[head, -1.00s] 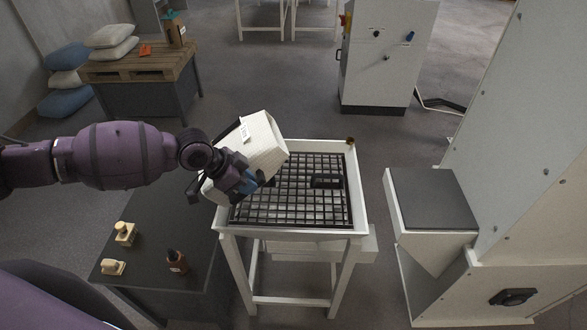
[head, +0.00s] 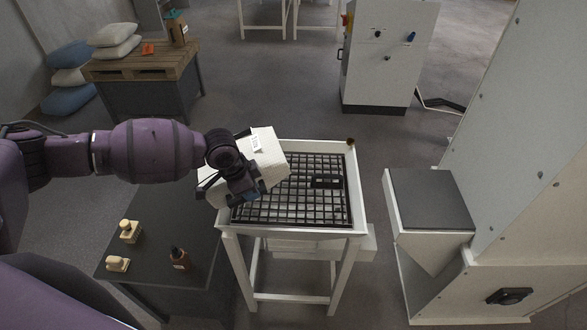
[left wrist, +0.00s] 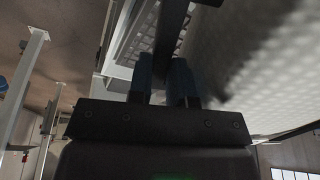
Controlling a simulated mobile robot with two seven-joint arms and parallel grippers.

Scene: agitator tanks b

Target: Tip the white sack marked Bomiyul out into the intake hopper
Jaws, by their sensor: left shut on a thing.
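The white sack (head: 268,150) is boxy and pale, with a small label whose print I cannot read. It is held tilted over the left part of the black grate. My left gripper (head: 250,194) is shut on the sack at its near side. In the left wrist view the blue fingers (left wrist: 167,78) are close together and the pale sack (left wrist: 265,75) fills the right side. The white-framed stand with a grate (head: 358,190), which looks like the intake hopper, is under the sack. No poured contents show. My right gripper is not in view.
A dark bench (head: 150,277) with two cream blocks and a brown bottle (head: 180,260) stands left of the stand. A grey-lidded box (head: 430,200) on a large white machine is to the right. A pallet table (head: 140,68) with sacks and a white cabinet (head: 385,60) stand behind.

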